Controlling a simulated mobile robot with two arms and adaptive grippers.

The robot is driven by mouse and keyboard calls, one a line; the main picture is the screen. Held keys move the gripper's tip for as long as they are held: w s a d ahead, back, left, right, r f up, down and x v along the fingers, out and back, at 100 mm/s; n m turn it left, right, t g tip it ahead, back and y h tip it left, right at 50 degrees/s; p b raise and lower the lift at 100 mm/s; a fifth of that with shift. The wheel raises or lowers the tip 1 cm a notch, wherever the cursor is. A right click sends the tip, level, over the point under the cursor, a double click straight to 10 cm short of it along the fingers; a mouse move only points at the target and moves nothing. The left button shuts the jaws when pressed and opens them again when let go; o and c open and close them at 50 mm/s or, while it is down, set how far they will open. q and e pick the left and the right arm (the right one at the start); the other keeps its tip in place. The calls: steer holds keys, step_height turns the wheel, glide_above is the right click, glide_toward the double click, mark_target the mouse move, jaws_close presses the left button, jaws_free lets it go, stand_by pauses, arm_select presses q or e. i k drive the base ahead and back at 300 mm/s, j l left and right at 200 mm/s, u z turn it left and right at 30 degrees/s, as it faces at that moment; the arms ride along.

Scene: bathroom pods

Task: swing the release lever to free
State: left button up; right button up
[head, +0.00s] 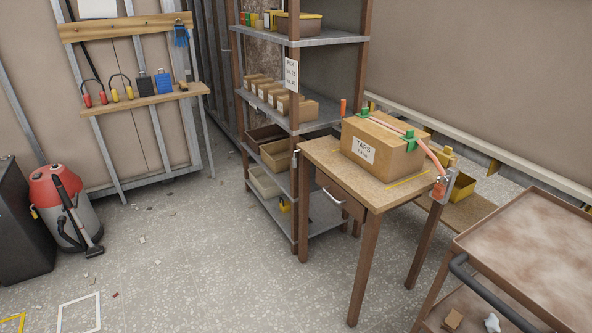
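A cardboard box (372,148) marked TAPS sits on a small wooden table (318,150). A pink strap (392,127) runs over the box top, past green corner pieces (408,140), and down toward the table's right corner. There a small red-orange part (438,188) sits by a grey metal bracket (447,184). It may be the release lever, but it is too small to tell its position. An upright orange piece (343,107) shows behind the box's left end. Neither of my grippers is in view.
A trolley (530,245) with a dark handle stands at the right front, close to the table. A shelf rack (297,130) stands behind the table. A red and grey vacuum (70,205) is at the left. The floor in the middle is mostly clear.

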mark_target(294, 159)
steer(key=i+j, duration=0.1)
steer(key=i, duration=0.9)
